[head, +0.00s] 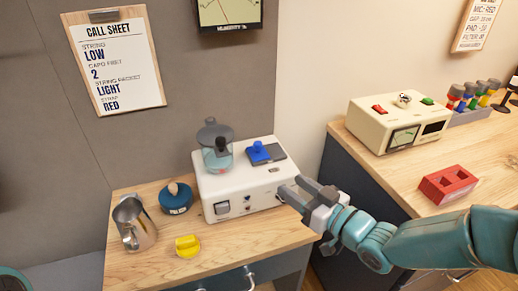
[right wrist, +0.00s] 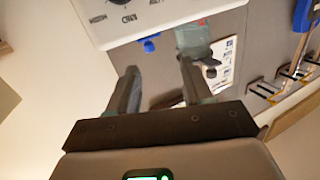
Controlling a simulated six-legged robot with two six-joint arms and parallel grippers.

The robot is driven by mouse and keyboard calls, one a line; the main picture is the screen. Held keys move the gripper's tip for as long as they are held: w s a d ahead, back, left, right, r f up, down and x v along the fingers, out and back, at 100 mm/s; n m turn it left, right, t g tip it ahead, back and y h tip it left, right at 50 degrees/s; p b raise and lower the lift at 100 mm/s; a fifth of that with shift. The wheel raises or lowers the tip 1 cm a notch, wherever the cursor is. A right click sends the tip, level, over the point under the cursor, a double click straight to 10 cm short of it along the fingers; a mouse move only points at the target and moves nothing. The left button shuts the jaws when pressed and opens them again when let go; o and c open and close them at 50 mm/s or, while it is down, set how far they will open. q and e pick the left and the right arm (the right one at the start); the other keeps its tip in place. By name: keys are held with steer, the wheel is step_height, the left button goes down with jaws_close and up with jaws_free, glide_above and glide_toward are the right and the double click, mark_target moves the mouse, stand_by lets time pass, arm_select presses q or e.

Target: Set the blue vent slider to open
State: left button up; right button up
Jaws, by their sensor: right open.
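The blue vent slider (head: 260,151) is a blue knob on a dark plate on top of a white box (head: 222,187), toward its right side. In the right wrist view a small blue piece (right wrist: 151,45), probably the slider, shows at the edge of the white box (right wrist: 140,16). My right gripper (head: 294,187) is open and empty, to the right of the box's front corner, and lower right of the slider. Its two fingers also show apart in the right wrist view (right wrist: 157,66). My left gripper is not in view. I cannot read the slider's markings.
A clear tank (head: 216,155) stands on the box, left of the slider. A metal jug (head: 134,224), a blue round pot (head: 175,199) and a yellow object (head: 187,246) stand on the wooden table. A cream meter unit (head: 390,124) and red block (head: 446,185) are on the right-hand bench.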

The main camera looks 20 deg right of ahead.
steer(key=d+r+t+b, duration=0.1)
steer(key=d+r, duration=0.1)
steer(key=p, duration=0.2)
glide_toward(261, 147)
steer(key=shift+h, duration=0.4)
steer(key=x, duration=0.8)
steer(key=shift+w+a+r, duration=0.2)
steer(key=shift+a+r, duration=0.05)
steer(key=shift+a, duration=0.2)
jaws_close()
